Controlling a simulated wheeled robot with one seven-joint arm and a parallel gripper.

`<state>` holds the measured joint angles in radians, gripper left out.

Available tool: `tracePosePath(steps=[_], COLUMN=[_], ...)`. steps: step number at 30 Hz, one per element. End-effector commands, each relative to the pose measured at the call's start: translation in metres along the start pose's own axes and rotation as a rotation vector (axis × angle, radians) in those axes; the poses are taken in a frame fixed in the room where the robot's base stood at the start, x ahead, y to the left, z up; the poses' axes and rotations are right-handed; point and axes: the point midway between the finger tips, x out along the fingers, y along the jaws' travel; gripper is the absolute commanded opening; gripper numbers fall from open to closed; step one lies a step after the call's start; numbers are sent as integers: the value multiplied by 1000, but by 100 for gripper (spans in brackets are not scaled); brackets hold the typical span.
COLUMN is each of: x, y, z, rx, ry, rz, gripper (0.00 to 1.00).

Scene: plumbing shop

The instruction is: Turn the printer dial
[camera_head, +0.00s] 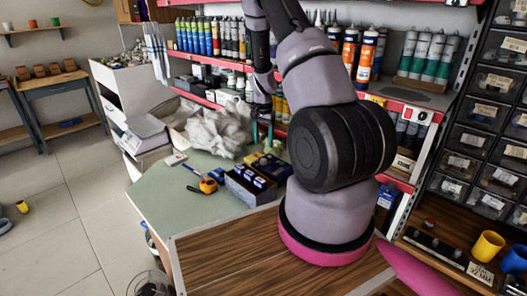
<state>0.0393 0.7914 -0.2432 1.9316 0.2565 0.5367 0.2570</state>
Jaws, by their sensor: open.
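No dial can be made out in this view. A pale grey, box-like thing (147,128) with slanted panels stands at the left beyond the green counter; I cannot tell whether it is the printer. My gripper (263,128) points down above the back of the counter, near the shelf. It is small and dark here, with its fingers apart and nothing visible between them. My arm hides part of the shelf and counter behind it.
The green counter (165,205) holds an orange tape measure (208,185) and a dark blue box (250,186). Crumpled clear plastic (218,130) lies behind them. Shelves of bottles and cartridges rise at the back. Drawer bins (490,125) stand at right.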

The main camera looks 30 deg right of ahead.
Motion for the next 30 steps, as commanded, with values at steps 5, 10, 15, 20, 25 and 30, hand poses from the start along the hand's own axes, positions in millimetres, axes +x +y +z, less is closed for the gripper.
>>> tracePosePath(steps=[5,10,15,20,25,30], x=[-21,-26,-25,-25,-37,-100], y=[0,0,0,0,-3,-14], z=[0,0,0,0,2,20], rx=[0,-1,0,0,-7,-49], ry=[-1,0,-1,-1,3,19], rz=[0,1,1,1,-14,-91], gripper=[66,66,66,66,66,66])
